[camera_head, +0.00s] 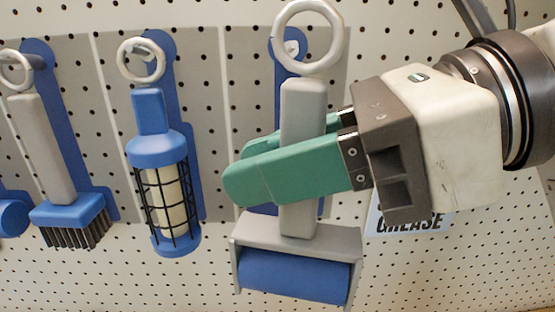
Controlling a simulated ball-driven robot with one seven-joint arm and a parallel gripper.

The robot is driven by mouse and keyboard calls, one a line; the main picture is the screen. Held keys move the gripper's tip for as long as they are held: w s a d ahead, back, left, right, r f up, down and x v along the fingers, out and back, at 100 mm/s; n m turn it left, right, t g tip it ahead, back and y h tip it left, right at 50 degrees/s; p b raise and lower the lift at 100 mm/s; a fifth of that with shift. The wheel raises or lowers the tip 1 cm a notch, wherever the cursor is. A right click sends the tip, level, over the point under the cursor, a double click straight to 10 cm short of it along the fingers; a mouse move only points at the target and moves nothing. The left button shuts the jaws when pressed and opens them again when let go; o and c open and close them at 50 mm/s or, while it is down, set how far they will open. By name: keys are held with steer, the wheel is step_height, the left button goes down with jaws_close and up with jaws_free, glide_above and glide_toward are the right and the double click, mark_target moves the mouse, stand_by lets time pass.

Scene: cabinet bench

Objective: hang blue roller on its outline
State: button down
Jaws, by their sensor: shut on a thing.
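The blue roller (293,274) has a blue cylinder in a grey frame, a grey handle and a pale ring at the top. My gripper (240,168) comes in from the right with its green fingers shut around the grey handle. The roller hangs upright with the ring uppermost. Its blue outline (283,85) on the pegboard lies behind the ring and handle and is mostly hidden. A peg tip (292,47) shows through the ring's opening. I cannot tell whether the ring rests on the peg.
A blue caged lamp (160,185) hangs by its ring to the left. A grey-handled brush (57,180) hangs further left, and part of another blue thing (11,214) shows at the left edge. A GREASE label (411,223) is on the white pegboard (420,275) below my gripper.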

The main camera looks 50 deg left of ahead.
steer(key=w+a+f+p, duration=0.1)
steer(key=w+a, duration=0.4)
steer(key=a, duration=0.1)
steer(key=shift+f+p, duration=0.15)
steer(key=shift+p, duration=0.2)
stand_by(0.7)
steer(key=shift+w, duration=0.1)
stand_by(0.5)
steer(key=c, duration=0.9)
jaws_free()
steer(key=b+v, duration=0.1)
steer(key=v, duration=0.9)
steer(key=shift+w+d, duration=0.2)
steer(key=shift+d, duration=0.15)
